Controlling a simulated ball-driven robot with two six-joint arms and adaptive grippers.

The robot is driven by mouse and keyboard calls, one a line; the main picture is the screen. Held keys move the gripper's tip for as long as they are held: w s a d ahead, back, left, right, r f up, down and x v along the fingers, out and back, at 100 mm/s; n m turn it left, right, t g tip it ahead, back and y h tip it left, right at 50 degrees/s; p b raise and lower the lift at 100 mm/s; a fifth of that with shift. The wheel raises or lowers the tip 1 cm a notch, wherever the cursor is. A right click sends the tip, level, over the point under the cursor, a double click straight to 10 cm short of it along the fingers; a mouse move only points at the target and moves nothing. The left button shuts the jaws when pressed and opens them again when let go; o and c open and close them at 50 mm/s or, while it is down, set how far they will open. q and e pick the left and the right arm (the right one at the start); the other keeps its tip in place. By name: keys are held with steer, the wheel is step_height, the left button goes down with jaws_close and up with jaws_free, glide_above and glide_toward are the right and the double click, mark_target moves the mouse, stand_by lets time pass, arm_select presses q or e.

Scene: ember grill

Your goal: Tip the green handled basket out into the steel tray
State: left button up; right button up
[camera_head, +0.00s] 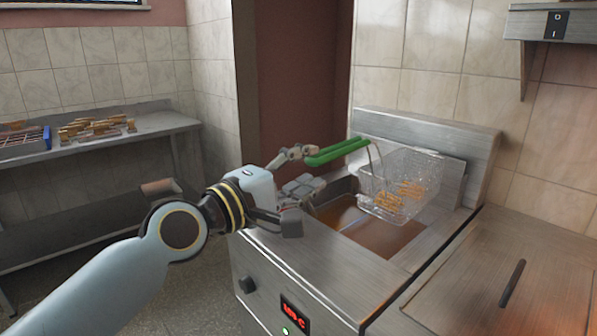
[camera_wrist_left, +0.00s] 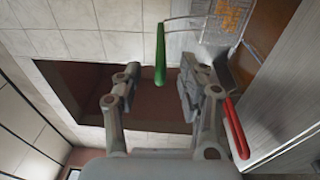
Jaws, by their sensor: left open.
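The wire basket (camera_head: 428,172) with the green handle (camera_head: 338,152) hangs at the fryer's back, above brown oil, with several golden pieces in it. My left gripper (camera_head: 302,170) is open beside the handle's free end. In the left wrist view, the green handle (camera_wrist_left: 160,56) shows ahead of the open fingers (camera_wrist_left: 156,88), between them in the picture; I cannot tell whether they touch it. Part of the basket (camera_wrist_left: 222,22) is at the top there. I cannot make out the steel tray with certainty. My right gripper is not in view.
A red handle (camera_wrist_left: 236,130) lies right of my fingers in the wrist view. The fryer (camera_head: 290,262) has a lit display. A lid with a black handle (camera_head: 512,283) is at right. A steel table (camera_head: 160,122) at left bears golden pieces and a blue-edged rack.

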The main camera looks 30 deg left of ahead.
mark_target(342, 148)
arm_select(q)
steer(key=x, duration=0.9)
steer(key=shift+w, duration=0.35)
jaws_close()
steer(key=c, duration=0.7)
jaws_free()
jaws_close()
steer(key=shift+r, duration=0.2)
